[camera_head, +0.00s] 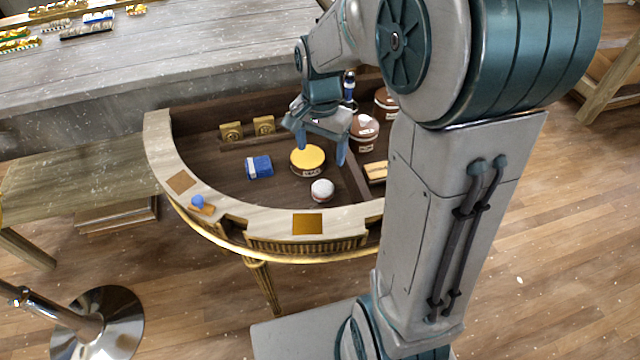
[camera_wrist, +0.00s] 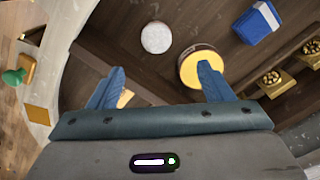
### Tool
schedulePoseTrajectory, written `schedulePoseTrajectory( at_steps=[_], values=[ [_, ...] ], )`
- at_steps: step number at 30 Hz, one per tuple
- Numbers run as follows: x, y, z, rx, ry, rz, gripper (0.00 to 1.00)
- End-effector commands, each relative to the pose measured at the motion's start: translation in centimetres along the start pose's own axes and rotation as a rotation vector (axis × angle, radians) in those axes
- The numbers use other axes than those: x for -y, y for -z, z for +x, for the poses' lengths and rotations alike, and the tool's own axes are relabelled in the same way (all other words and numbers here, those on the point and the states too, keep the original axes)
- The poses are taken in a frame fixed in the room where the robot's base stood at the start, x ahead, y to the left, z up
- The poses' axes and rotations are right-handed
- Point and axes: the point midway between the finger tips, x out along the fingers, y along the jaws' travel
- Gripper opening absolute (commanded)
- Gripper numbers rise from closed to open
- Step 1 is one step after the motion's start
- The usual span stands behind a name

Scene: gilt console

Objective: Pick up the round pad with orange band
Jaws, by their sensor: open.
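My gripper (camera_head: 321,149) is open and empty, pointing down above the console, beside and above the pad. In the wrist view the gap between my fingertips (camera_wrist: 162,70) is off to the left of the pad, and the right finger overlaps the pad. I cannot tell the exact height between them.
A small white round item (camera_head: 322,188) lies in front of the pad, and a blue box (camera_head: 259,167) to its left. Gold blocks (camera_head: 264,125) stand behind. A divider (camera_head: 352,180) and brown round containers (camera_head: 364,128) are to the right. The console's pale rim (camera_head: 260,213) curves around.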

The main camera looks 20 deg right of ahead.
Motion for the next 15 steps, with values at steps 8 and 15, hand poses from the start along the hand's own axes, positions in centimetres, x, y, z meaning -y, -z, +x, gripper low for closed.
schedulePoseTrajectory(
  at_steps=[8, 15],
  values=[
    [-0.1, 0.0, 5.3, 0.005, -0.004, 0.004, 0.74],
    [-0.1, 0.0, 8.1, 0.001, -0.002, 0.003, 0.74]
  ],
)
